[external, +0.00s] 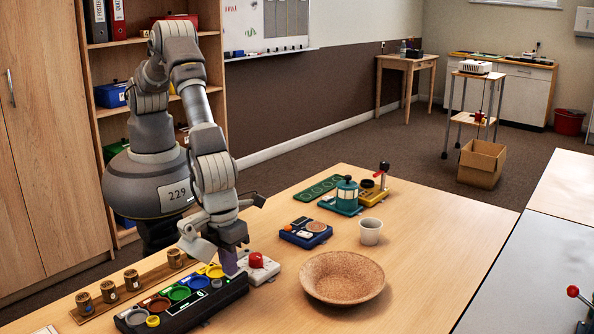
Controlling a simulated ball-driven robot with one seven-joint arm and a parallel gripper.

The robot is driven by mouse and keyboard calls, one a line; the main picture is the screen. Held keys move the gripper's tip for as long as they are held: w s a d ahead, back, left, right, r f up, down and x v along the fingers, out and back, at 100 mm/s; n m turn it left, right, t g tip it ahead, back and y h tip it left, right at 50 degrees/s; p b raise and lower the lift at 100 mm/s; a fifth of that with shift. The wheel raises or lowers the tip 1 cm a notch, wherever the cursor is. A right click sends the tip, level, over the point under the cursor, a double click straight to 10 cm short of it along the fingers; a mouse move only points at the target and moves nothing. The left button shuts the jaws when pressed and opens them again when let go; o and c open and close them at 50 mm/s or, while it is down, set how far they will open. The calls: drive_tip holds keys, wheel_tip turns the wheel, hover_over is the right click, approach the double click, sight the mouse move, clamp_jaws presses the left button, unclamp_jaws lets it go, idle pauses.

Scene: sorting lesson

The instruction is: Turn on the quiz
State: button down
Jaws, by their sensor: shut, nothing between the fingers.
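A white box with a red dome button (257,262) sits on the near table. My gripper (229,266) points down just left of the white box, over the right end of a black tray (205,312). It is shut and empty. Its tips look purple, and whether they touch anything is not clear.
The tray holds coloured round cups. A wooden rack with several small jars (133,280) stands behind it. A cork bowl (342,277), a white cup (370,232), a teal lantern-like device (346,194) and a yellow-based device (373,190) stand rightward. The table's front right is clear.

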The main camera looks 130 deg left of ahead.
wheel_tip(320, 180, up, 14)
drive_tip(key=p, duration=0.6)
drive_tip(key=shift+d, duration=0.4)
drive_tip(key=shift+r, duration=0.1)
